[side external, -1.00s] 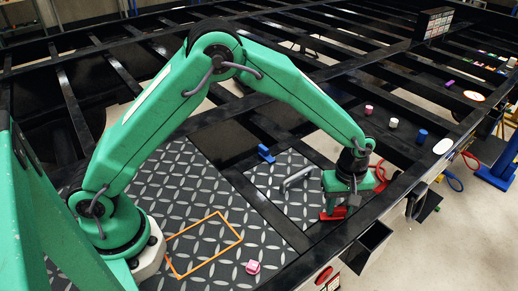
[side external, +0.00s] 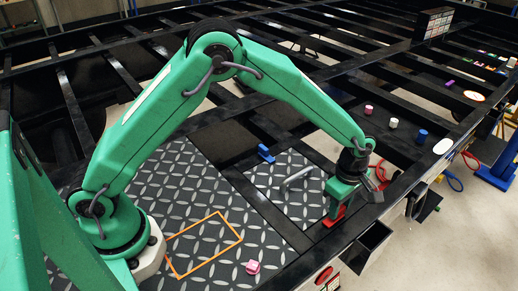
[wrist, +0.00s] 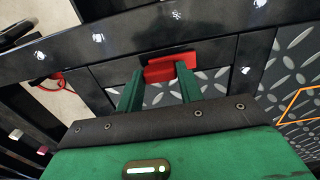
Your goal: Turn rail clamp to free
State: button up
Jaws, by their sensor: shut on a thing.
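The red rail clamp (side external: 333,220) sits on the black frame rail at the right edge of the small tread plate. In the wrist view the red clamp (wrist: 172,66) lies between the green fingertips. My gripper (side external: 337,209) points down at the clamp and is shut on its upper part. In the wrist view my gripper (wrist: 160,78) has a finger at each side of the red block. The fingers hide part of the clamp in the side view. A blue clamp (side external: 266,153) sits at the plate's far left corner, apart from my gripper.
A grey handle (side external: 297,178) stands up from the small tread plate (side external: 285,203) just left of my gripper. A pink block (side external: 252,267) and an orange outline (side external: 172,262) are on the larger plate. An open black box (side external: 368,242) hangs off the outer rail.

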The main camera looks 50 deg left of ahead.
jog(key=shift+r, duration=0.1)
jog(key=o, duration=1)
jog(key=shift+r, duration=3.85)
